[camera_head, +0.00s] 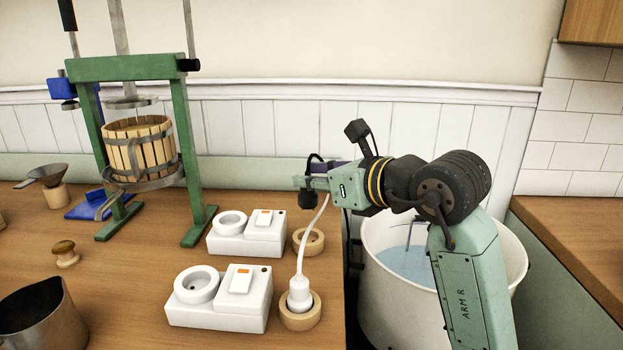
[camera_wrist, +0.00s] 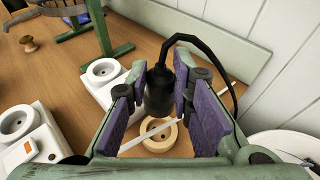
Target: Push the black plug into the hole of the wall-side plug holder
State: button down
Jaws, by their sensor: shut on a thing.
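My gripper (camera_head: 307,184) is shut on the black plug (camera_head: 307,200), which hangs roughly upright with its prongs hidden. The wrist view shows the plug (camera_wrist: 159,92) between the purple pads of my gripper (camera_wrist: 160,88), its black cord looping up and to the right. The wall-side plug holder (camera_head: 316,247) is a wooden ring on the counter, beside the far white socket unit. In the head view the plug is above it and apart from it. The holder also shows in the wrist view (camera_wrist: 166,145), below the plug, with an empty hole.
A white plug (camera_head: 299,294) stands in the near wooden holder (camera_head: 301,321); its white cord rises past my gripper. Two white socket units (camera_head: 246,234) (camera_head: 218,313) stand left of the holders. A green press (camera_head: 187,150) stands behind. A white bucket (camera_head: 376,300) is right of the counter edge.

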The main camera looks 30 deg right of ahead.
aim_at(315, 201)
jog(key=shift+f+b, duration=0.1)
jog(key=shift+b, duration=0.2)
jog(key=shift+f+b, duration=2)
jog(key=shift+f+b, duration=1.8)
jog(key=shift+b, duration=0.6)
dwell(1.4)
dwell(0.3)
jog(key=c, duration=1.3)
grip_release()
jog(key=shift+c, duration=0.2)
jog(key=shift+o, duration=0.3)
jog(key=shift+o, duration=1.2)
